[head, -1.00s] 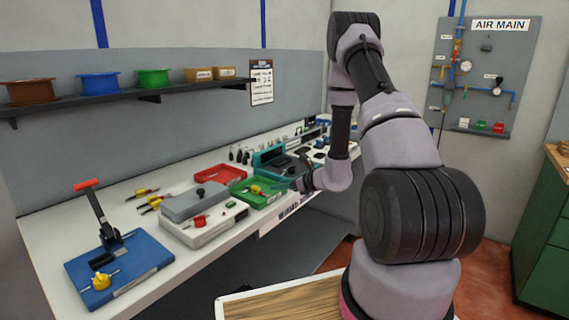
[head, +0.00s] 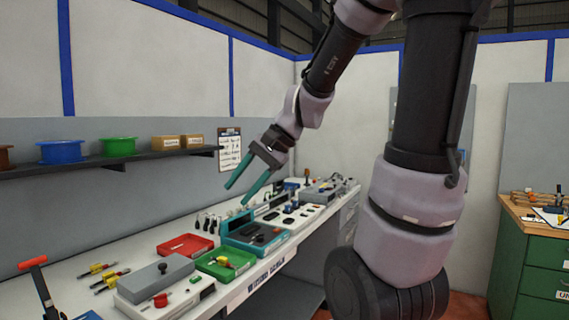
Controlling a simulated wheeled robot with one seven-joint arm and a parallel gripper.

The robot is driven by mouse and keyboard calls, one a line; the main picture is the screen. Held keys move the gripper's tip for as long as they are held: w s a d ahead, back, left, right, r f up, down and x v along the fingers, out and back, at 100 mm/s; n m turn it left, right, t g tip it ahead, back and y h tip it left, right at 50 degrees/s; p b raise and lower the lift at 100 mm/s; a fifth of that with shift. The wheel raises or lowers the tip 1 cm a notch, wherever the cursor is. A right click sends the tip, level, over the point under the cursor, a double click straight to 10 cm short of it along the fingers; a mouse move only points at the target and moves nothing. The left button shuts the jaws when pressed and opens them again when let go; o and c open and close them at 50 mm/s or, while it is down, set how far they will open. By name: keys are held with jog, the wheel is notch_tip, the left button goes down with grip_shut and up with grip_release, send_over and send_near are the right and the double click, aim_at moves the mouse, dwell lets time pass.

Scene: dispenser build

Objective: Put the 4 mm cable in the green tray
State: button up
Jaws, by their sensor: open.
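The green tray (head: 208,267) sits on the white bench, right of a grey-topped box. A small yellow piece with a bit of red (head: 224,262) lies in it; I cannot tell whether it is a cable. Small yellow, red and dark pieces (head: 104,275) that may be cables lie on the bench at the left; their sizes cannot be read. My gripper (head: 238,194) has teal fingers spread apart with nothing between them. It is raised above the bench, over and behind the teal machine and up and right of the green tray.
A red tray (head: 170,246) stands behind the green tray. A teal machine (head: 228,239) stands to its right. The grey-topped box (head: 150,283) is at its left, and a red-handled lever tool (head: 38,283) is farther left. A shelf with spools (head: 62,151) runs along the wall.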

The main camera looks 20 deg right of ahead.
jog(key=s+d+r+n+t+h, duration=0.4)
jog(key=s+d+r+h, duration=0.1)
jog(key=s+d+r, duration=0.1)
jog(key=shift+s+d, duration=0.6)
jog(key=shift+s, duration=0.2)
dwell(0.5)
